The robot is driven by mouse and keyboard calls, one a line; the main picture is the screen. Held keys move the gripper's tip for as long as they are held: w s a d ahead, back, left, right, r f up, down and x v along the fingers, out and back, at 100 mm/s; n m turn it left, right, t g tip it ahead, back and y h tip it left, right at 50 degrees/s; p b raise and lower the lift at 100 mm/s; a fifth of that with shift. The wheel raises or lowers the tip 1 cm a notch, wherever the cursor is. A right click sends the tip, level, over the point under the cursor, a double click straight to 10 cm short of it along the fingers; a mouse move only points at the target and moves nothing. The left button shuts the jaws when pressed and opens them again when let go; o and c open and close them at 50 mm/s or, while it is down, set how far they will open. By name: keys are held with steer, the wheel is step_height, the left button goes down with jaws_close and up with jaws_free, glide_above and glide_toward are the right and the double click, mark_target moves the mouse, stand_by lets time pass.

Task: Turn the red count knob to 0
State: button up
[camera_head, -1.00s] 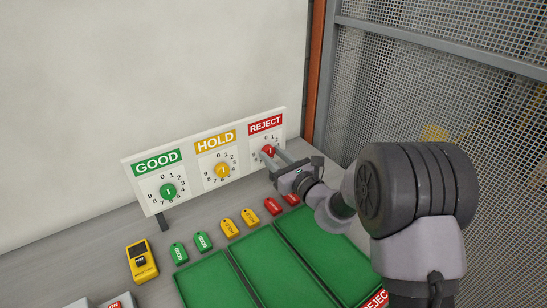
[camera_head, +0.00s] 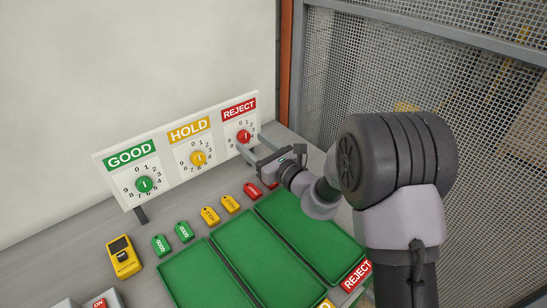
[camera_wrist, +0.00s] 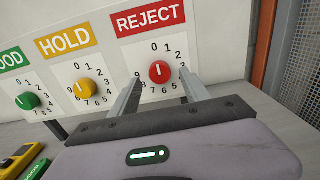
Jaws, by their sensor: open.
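The red knob (camera_head: 244,136) is on the REJECT dial at the right end of the white board. In the wrist view the red knob (camera_wrist: 160,72) shows whole, and its white mark points nearly straight up, leaning slightly left toward the 0. My gripper (camera_head: 251,143) is open in front of the red dial. In the wrist view its fingers (camera_wrist: 160,77) stand apart, one to each side of the knob, with visible gaps. Nothing is held.
The yellow knob (camera_head: 197,158) and green knob (camera_head: 144,184) are on the same board to the left. Several coloured tags, a yellow device (camera_head: 123,257) and green trays (camera_head: 205,275) lie on the bench below. A mesh fence (camera_head: 400,75) stands at right.

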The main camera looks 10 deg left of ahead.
steer(key=p+v, duration=0.1)
steer(key=v, duration=1.4)
steer(key=s+a+r+n+g, duration=0.2)
steer(key=s+r+n+g, duration=0.25)
steer(key=s+n, duration=0.4)
steer(key=s+a+r+n+g, duration=0.25)
steer(key=s+n+g, duration=0.35)
steer(key=s, duration=0.5)
steer(key=s+d+n+t+h, duration=0.2)
steer(key=d+h, duration=0.3)
steer(key=d, duration=0.4)
steer(key=s+d+r+n+t+h, duration=0.1)
steer(key=s+d+n+t+h, duration=0.1)
steer(key=d+n+h, duration=0.3)
steer(key=s+d+h, duration=0.1)
steer(key=d, duration=0.2)
steer(key=shift+s+d, duration=0.2)
steer(key=shift+d, duration=0.15)
steer(key=shift+r, duration=0.1)
